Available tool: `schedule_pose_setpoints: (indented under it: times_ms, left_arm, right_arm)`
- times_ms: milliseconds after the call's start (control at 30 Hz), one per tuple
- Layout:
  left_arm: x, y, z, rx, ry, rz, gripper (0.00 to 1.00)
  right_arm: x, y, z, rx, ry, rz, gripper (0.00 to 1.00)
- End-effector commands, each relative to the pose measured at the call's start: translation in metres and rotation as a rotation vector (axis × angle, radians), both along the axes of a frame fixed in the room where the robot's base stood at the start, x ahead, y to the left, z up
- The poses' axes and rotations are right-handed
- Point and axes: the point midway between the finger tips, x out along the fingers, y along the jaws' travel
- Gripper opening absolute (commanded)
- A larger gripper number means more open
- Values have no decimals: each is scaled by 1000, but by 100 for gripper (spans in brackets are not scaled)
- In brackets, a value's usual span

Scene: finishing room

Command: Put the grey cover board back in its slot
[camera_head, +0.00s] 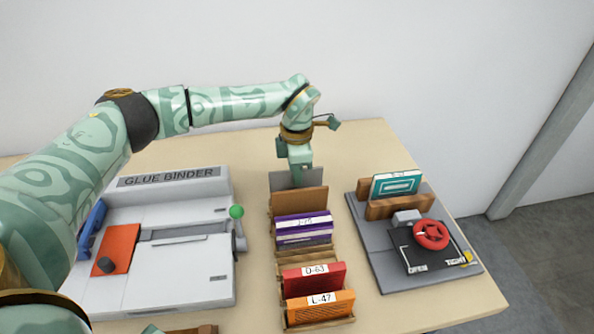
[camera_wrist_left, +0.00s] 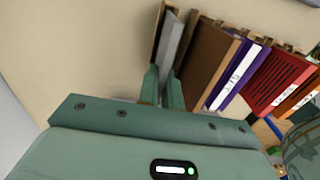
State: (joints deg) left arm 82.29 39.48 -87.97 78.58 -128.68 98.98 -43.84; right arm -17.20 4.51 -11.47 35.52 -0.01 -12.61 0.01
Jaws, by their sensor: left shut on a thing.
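The grey cover board (camera_head: 281,181) stands upright at the far end of a wooden rack (camera_head: 283,262). My left gripper (camera_head: 300,170) comes down on it from above and is shut on its upper edge. In the left wrist view, the fingers (camera_wrist_left: 163,90) pinch the grey board (camera_wrist_left: 185,42), between the rack's brown end piece (camera_wrist_left: 159,28) and a brown board (camera_wrist_left: 206,62). Its lower edge is hidden, so I cannot tell whether it is fully seated. My right gripper is not in view.
The rack also holds a brown board (camera_head: 299,200), purple volumes (camera_head: 303,223), a red one (camera_head: 314,279) and an orange one (camera_head: 320,306). A glue binder (camera_head: 180,265) stands left. A grey press with a red wheel (camera_head: 431,234) and a teal book (camera_head: 395,186) stand right.

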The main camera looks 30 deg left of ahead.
Motion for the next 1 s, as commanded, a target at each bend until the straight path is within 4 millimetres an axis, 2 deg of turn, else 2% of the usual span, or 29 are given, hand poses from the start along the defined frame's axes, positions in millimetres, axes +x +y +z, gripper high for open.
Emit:
schedule_pose_setpoints:
  times_ms: [400,467,767,1000]
  left_arm:
    - [0,0,-9,0,0,1,0]
    - [0,0,-9,0,0,1,16]
    - [0,0,-8,0,0,0,16]
    - [0,0,11,0,-2,1,16]
  right_arm:
    - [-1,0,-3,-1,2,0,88]
    - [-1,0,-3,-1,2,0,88]
    - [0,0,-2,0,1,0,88]
    - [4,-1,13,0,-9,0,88]
